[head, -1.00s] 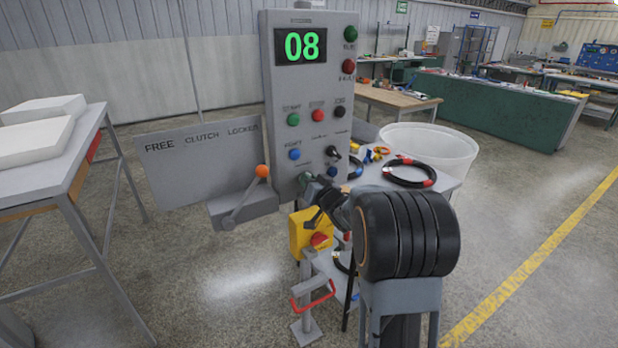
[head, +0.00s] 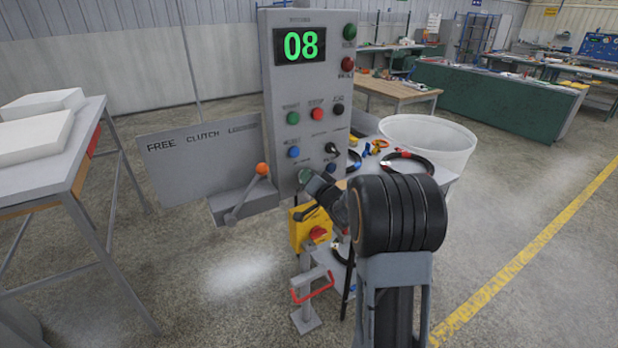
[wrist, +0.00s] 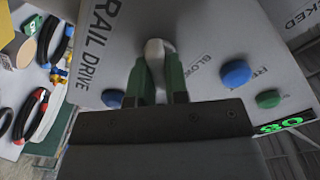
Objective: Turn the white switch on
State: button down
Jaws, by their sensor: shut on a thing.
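The white switch (wrist: 157,52) is a small pale knob on the grey control panel, next to the words RAIL DRIVE in the wrist view. My gripper (wrist: 160,78) has its two green fingers on either side of the knob, shut on it. The knob's lower part is hidden between the fingers. In the head view my gripper (head: 306,178) reaches the lower part of the control panel (head: 268,130) and covers the switch. I cannot tell the switch's setting.
Several coloured buttons and a black selector (head: 333,149) sit above my gripper. A lever with an orange ball (head: 262,169) stands to the left. A yellow box with a red knob (head: 309,228) is below.

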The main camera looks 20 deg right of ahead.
jog(key=c, duration=1.1)
grip_release()
jog(key=s, duration=0.4)
jog(key=s+d+b, duration=0.1)
jog(key=s, duration=0.8)
jog(key=shift+s+d, duration=0.35)
